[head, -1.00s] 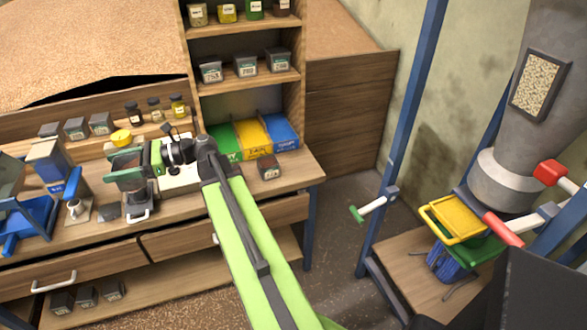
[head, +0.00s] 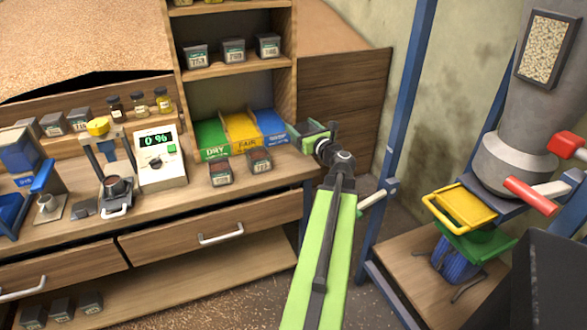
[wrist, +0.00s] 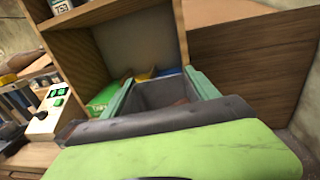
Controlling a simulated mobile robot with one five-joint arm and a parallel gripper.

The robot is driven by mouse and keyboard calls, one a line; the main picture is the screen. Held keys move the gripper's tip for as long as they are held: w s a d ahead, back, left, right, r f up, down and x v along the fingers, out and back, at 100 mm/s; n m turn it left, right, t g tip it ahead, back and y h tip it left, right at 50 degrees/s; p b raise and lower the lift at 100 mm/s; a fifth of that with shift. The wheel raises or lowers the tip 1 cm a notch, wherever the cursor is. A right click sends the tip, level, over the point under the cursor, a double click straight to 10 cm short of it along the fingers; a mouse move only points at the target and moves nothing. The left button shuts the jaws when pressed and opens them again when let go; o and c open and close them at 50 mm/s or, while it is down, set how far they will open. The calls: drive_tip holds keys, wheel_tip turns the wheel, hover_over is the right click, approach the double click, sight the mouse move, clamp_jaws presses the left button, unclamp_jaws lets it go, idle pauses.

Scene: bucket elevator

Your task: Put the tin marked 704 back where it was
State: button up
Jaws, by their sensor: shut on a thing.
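My gripper (head: 306,132) is at the right end of the bench, in front of the blue tray. In the wrist view its green jaws (wrist: 165,95) are shut on an open grey tin (wrist: 150,94) with a little reddish-brown content. The held tin's label is hidden, so I cannot read its number. Two dark tins with pale labels, a left one (head: 220,172) and a right one (head: 259,160), stand on the bench before the trays; their numbers are too small to read surely. Several similar tins (head: 233,50) stand on the shelf above.
Green (head: 211,140), yellow (head: 241,132) and blue (head: 272,125) trays stand at the back of the bench. A white meter (head: 160,157) reads 0 %. A blue post (head: 405,110) and yellow-framed chute (head: 462,208) stand right. Bench front beside the tins is clear.

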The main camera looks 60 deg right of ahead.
drive_tip(key=s+d+f+m+g+h, duration=0.1)
drive_tip(key=s+d+h, duration=0.1)
drive_tip(key=s+d, duration=0.15)
drive_tip(key=w+f+b, duration=0.3)
drive_tip(key=b, duration=0.1)
drive_tip(key=w+f+b, duration=0.3)
drive_tip(key=w+f, duration=0.1)
drive_tip(key=w+f+b, duration=0.3)
drive_tip(key=f+b, duration=0.1)
drive_tip(key=shift+w+d+f+b, duration=0.15)
drive_tip(key=shift+w+d+b, duration=0.2)
drive_tip(key=shift+w+d, duration=0.05)
drive_tip(key=shift+r, duration=0.2)
drive_tip(key=shift+f, duration=0.1)
drive_tip(key=o, duration=1.2)
drive_tip(key=shift+f, duration=0.15)
drive_tip(key=shift+c, duration=0.2)
drive_tip(key=o, duration=0.5)
drive_tip(key=shift+c, duration=0.2)
drive_tip(key=shift+r, duration=0.2)
